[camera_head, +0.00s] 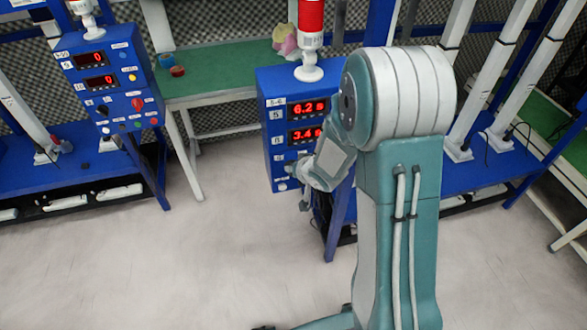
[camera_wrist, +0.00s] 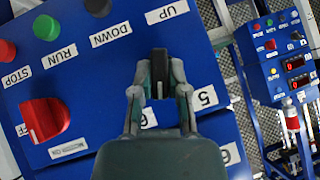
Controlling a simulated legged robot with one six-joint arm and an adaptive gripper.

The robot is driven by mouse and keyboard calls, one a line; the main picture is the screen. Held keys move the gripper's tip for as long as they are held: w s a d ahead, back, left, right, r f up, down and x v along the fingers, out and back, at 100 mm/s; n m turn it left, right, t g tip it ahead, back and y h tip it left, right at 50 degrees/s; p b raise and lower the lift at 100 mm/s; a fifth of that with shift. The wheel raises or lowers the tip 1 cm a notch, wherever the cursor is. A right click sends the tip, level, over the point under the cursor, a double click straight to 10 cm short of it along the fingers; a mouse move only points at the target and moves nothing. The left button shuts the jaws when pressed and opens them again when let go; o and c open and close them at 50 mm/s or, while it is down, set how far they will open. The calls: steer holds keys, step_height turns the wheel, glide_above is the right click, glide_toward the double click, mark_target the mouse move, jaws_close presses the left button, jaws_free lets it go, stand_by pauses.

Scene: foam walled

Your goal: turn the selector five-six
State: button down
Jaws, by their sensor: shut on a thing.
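The blue control box labelled 5-6 (camera_head: 277,160) stands in the middle of the head view, with two red digital readouts showing about 6.2 and 3.4. My gripper (camera_wrist: 159,92) is at the box's front panel in the wrist view. Its two fingers are closed on the black selector knob (camera_wrist: 159,64), one on each side. Labels 5 (camera_wrist: 207,97) and 6 lie to the right of and below the fingers. The knob's base is partly hidden by the fingers. In the head view my arm covers much of the panel, and the selector cannot be made out.
A red rotary switch (camera_wrist: 42,119) and the red STOP, green RUN (camera_wrist: 46,27) and black DOWN buttons share the panel. A second blue box (camera_head: 105,75) stands at the left. A green-topped table (camera_head: 215,82) is behind. The floor in front is clear.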

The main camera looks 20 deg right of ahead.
steer(key=shift+a+n+h, duration=0.15)
steer(key=shift+n+h, duration=0.4)
steer(key=shift+h, duration=0.4)
steer(key=shift+a+n+h, duration=0.1)
steer(key=shift+n+h, duration=0.45)
steer(key=shift+h, duration=0.4)
steer(key=shift+a+n+h, duration=0.1)
steer(key=shift+n+h, duration=0.8)
steer(key=shift+h, duration=0.9)
steer(key=c, duration=0.6)
jaws_free()
steer(key=shift+w, duration=0.1)
steer(key=shift+c, duration=0.2)
steer(key=shift+a, duration=0.1)
steer(key=v, duration=1.2)
steer(key=shift+f, duration=0.2)
